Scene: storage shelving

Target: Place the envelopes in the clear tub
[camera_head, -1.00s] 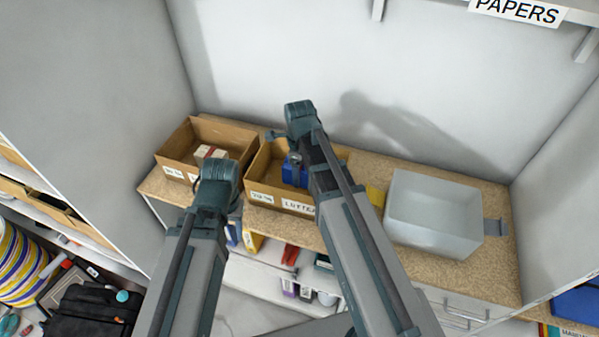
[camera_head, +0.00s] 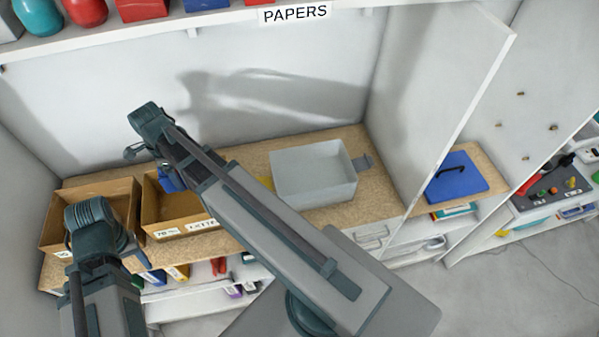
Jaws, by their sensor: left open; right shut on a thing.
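The clear tub (camera_head: 287,187) stands upright on the worktop at centre right, and it looks empty. A blue item (camera_head: 168,181), perhaps envelopes, shows partly at the labelled cardboard box (camera_head: 180,229). My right gripper (camera_head: 160,170) is at this box, left of the tub, and is shut on what seems to be the blue item; its fingertips are mostly hidden by my arm.
A shelf (camera_head: 220,18) marked PAPERS runs above the worktop (camera_head: 375,192). A white partition (camera_head: 440,110) rises right of the tub. Beyond it lies a blue flat case (camera_head: 457,178). Some worktop right of the tub is free.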

